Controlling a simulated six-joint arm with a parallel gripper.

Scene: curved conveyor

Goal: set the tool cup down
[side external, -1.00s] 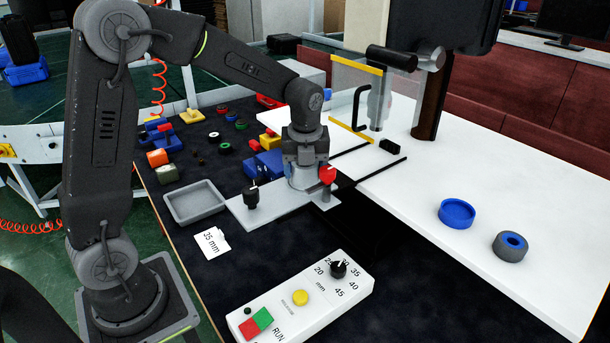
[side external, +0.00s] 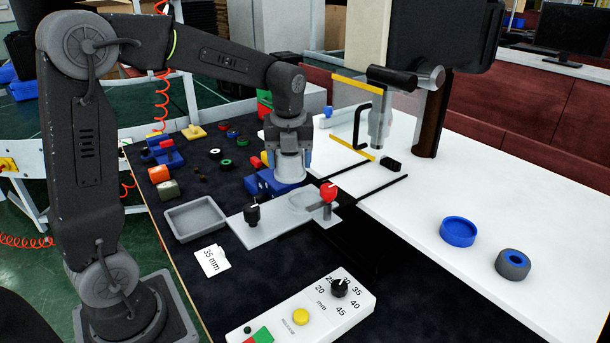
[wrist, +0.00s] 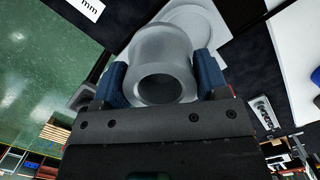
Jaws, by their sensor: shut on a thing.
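The tool cup (side external: 289,170) is a light grey, hollow cylinder. It is upright in my gripper (side external: 290,160), whose blue fingers are shut on its sides. In the wrist view, the cup (wrist: 161,50) shows its round open end between the two blue fingers (wrist: 160,80). In the side view, cup and gripper are just behind the grey plate (side external: 265,228), in front of or over some blue blocks (side external: 262,187). The plate has a bare round seat, a black knob and a red knob. I cannot tell whether the cup's underside touches anything.
An empty grey tray (side external: 195,220) lies left of the plate. A control box (side external: 305,310) and a "35 mm" card (side external: 212,261) are in front. The white table (side external: 430,190) carries a blue ring (side external: 458,232) and a grey-blue ring (side external: 512,265). Small coloured parts lie behind.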

